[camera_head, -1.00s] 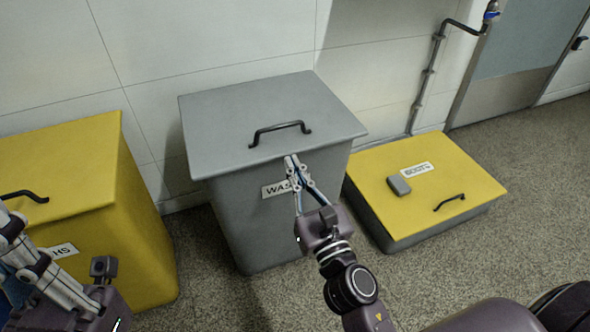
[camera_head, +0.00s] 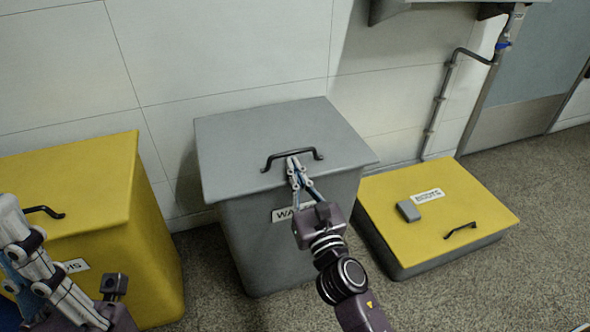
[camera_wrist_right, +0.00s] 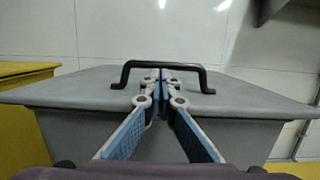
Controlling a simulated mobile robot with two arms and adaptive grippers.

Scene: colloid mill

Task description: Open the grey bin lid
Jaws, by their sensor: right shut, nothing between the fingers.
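The grey bin (camera_head: 290,245) stands against the wall with its grey lid (camera_head: 240,135) down. A black bar handle (camera_head: 292,157) is on the lid, and it also shows in the right wrist view (camera_wrist_right: 190,65). My right gripper (camera_head: 292,162) is shut and empty, its fingertips at the front of the handle near the lid's front edge. In the right wrist view the closed fingertips (camera_wrist_right: 162,75) overlap the handle's middle; I cannot tell whether they touch it. My left gripper shows only in part at the lower left, and its fingertips are not clear.
A yellow bin (camera_head: 90,205) with a black handle stands at the left. A low grey box with a yellow lid (camera_head: 435,205), a small grey block (camera_head: 408,211) on it, sits at the right. Speckled floor is open at the right.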

